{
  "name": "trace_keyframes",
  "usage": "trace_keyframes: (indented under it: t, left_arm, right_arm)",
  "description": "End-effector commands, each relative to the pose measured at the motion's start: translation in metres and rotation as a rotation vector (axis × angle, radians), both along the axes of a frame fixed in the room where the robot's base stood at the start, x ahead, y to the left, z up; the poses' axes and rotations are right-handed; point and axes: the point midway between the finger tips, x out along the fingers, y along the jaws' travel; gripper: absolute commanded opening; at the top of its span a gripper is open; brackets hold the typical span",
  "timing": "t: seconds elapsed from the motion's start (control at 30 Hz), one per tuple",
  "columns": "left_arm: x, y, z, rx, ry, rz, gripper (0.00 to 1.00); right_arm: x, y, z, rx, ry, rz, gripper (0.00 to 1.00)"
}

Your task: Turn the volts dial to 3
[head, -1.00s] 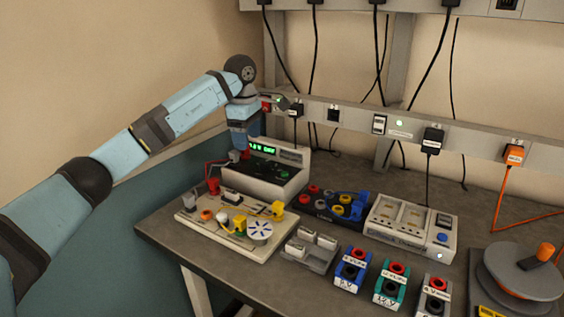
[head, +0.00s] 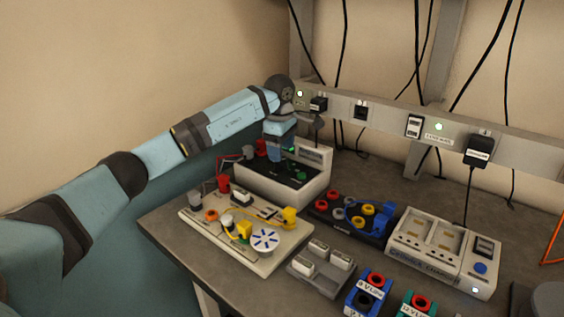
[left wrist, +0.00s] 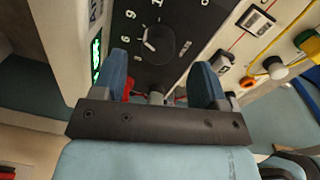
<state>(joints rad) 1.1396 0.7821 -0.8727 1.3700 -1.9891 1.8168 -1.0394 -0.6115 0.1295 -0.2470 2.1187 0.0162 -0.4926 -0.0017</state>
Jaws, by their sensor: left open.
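The power supply (head: 262,187) is a pale box with a dark sloped panel at the back of the bench. In the left wrist view its round black dial (left wrist: 158,42) sits among white numbers, 6, 9 and 12 among them. I cannot read the dial's exact setting. A strip of the green display (left wrist: 97,55) shows at the left, its digits unreadable. My left gripper (head: 281,157) hangs over the panel and hides most of the display in the head view. In the left wrist view its blue fingers (left wrist: 161,82) are apart and empty, with the dial beyond them. My right gripper is out of view.
A cream circuit board (head: 245,255) with red, yellow and white parts lies in front of the supply. A dark socket block (head: 345,222) and a charger (head: 440,255) stand to the right. A socket rail (head: 390,118) runs behind the bench.

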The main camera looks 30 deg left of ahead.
Motion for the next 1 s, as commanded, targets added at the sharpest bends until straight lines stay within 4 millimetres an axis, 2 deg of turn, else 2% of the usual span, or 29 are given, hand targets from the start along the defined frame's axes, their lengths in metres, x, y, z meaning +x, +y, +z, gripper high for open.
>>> trace_keyframes:
  t: [0.1, 0.23, 0.63, 0.67, 0.8, 0.87, 1.0]
  left_arm:
    - [0.001, 0.000, -0.021, 0.000, 0.002, 0.000, 0.67]
    - [0.002, 0.000, -0.035, -0.001, 0.002, 0.000, 0.67]
    - [0.003, 0.000, -0.042, 0.000, -0.001, 0.000, 0.67]
    - [0.003, 0.000, -0.042, 0.000, -0.001, 0.000, 0.62]
    - [0.002, 0.000, -0.042, 0.000, 0.000, 0.000, 0.30]
    - [0.002, 0.000, -0.042, 0.000, 0.000, 0.000, 0.17]
    - [0.002, 0.000, -0.042, 0.000, 0.000, 0.002, 0.17]
  right_arm:
    - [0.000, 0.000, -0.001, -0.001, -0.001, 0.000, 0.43]
    - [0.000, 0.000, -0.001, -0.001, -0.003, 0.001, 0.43]
    - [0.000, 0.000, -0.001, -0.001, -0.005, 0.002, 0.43]
    - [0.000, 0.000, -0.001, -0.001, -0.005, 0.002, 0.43]
    - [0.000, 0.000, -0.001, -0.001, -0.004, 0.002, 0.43]
    - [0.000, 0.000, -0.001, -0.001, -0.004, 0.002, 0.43]
    - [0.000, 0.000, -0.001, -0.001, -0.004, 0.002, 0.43]
